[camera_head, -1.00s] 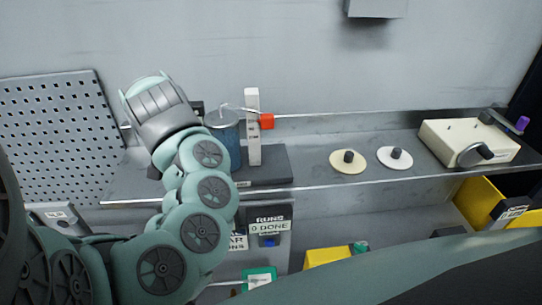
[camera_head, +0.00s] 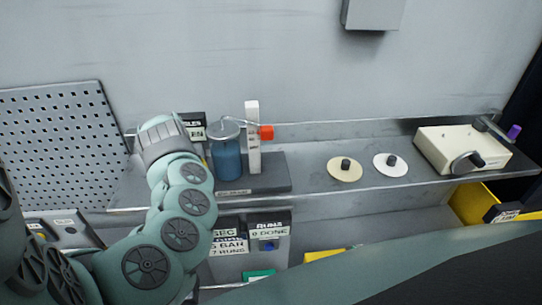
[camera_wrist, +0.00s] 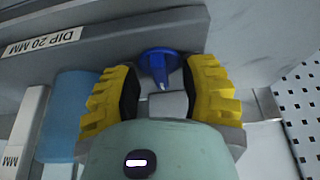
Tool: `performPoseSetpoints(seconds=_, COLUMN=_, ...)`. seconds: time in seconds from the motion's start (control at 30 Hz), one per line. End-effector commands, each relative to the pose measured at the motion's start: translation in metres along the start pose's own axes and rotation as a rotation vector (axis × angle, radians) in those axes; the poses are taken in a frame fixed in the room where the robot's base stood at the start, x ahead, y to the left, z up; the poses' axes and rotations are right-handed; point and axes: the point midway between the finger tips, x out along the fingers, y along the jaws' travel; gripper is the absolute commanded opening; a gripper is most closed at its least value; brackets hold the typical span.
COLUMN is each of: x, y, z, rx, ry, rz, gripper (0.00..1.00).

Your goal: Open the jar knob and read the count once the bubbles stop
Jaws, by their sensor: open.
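In the wrist view, my gripper (camera_wrist: 162,92) is open. Its two yellow, ribbed fingers stand on either side of a blue knob (camera_wrist: 158,62), with gaps visible around it. I cannot tell whether either finger touches it. A blue jar (camera_head: 227,157) with a grey lid stands on the shelf; its blue side also shows in the wrist view (camera_wrist: 72,120). Beside it stands a white scale post (camera_head: 253,140) with a red piece (camera_head: 266,132). In the head view, my own wrist hides my fingers and the blue knob.
A base labelled DIP 20 MM (camera_wrist: 45,42) crosses the wrist view. Two discs, cream (camera_head: 344,171) and white (camera_head: 391,166), and a cream box with a crank (camera_head: 460,148) lie to the right. A 0 DONE counter (camera_head: 269,234) hangs below the shelf. A perforated panel (camera_head: 60,150) stands left.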

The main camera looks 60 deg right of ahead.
Motion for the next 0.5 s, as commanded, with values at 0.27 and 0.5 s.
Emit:
performPoseSetpoints(seconds=0.27, x=0.0000, y=-0.0007, z=-0.0001, rx=-0.001, ry=0.000, rz=-0.001, gripper=0.35)
performPoseSetpoints(seconds=0.5, x=-0.0001, y=-0.0006, z=-0.0002, rx=0.000, ry=0.001, rz=-0.001, gripper=0.11)
